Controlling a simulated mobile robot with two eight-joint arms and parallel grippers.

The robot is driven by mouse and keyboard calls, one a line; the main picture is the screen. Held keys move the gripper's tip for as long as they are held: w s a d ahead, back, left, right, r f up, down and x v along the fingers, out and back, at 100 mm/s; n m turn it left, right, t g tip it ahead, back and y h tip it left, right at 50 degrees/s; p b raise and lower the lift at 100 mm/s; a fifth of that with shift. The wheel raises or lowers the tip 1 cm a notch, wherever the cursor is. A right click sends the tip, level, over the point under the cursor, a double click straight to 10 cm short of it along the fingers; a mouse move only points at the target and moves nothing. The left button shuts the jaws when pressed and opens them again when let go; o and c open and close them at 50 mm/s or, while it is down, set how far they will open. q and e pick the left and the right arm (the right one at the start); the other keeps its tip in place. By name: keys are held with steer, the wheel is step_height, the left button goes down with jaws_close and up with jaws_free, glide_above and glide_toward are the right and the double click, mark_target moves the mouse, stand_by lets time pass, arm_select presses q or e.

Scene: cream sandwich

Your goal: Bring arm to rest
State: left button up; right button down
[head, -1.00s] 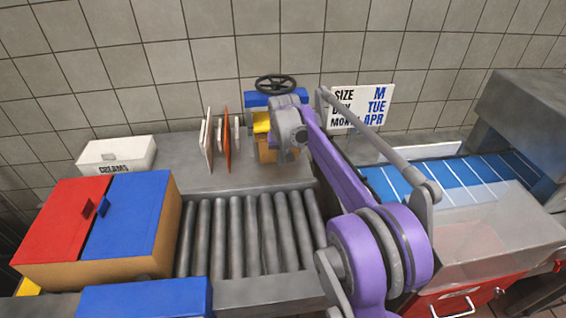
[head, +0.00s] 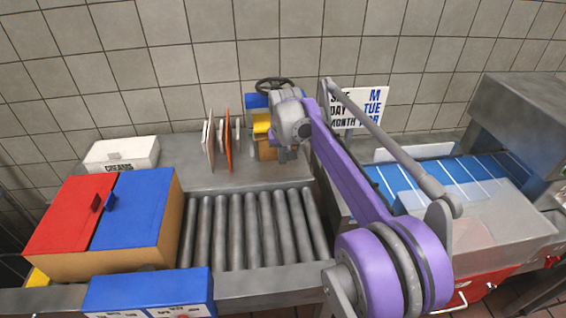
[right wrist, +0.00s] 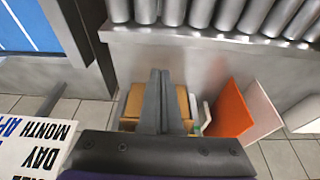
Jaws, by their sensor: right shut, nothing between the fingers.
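My right arm (head: 345,170) is purple and grey and reaches over the counter from the lower right. Its gripper (head: 288,156) hangs just past the far end of the rollers, in front of a brown box with a yellow part. In the right wrist view the two dark fingers (right wrist: 156,100) are pressed together with nothing between them. They appear over the brown box (right wrist: 183,104); I cannot tell whether they touch it. My left gripper is not in view.
A red-and-blue-lidded box (head: 130,262) is at the left. A date sign (head: 375,98) and blue conveyor (head: 470,175) are at the right.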

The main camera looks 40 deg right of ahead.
step_height(320, 180, up, 5)
steer(key=s+a+n+p, duration=0.2)
steer(key=s+a+p, duration=0.1)
steer(key=s+a, duration=0.5)
steer(key=s+a+f+n+p, duration=0.1)
steer(key=s+a+f, duration=0.2)
steer(key=s+a, duration=0.1)
steer(key=s+a+f+n+t+y+p, duration=0.1)
steer(key=s+a+f, duration=0.2)
steer(key=s+a, duration=0.2)
steer(key=s+a+f+n+t+p, duration=0.1)
steer(key=s+a+f+n+p, duration=0.1)
steer(key=s, duration=0.6)
steer(key=shift+s+a+f+y, duration=0.15)
steer(key=shift+a+f, duration=0.15)
steer(key=shift+a, duration=0.35)
steer(key=shift+w+a+f+y, duration=0.15)
steer(key=shift+a+f, duration=0.15)
steer(key=shift+a, duration=0.3)
steer(key=shift+s+a+f, duration=0.1)
steer(key=shift+s+f, duration=0.15)
steer(key=shift+s, duration=0.1)
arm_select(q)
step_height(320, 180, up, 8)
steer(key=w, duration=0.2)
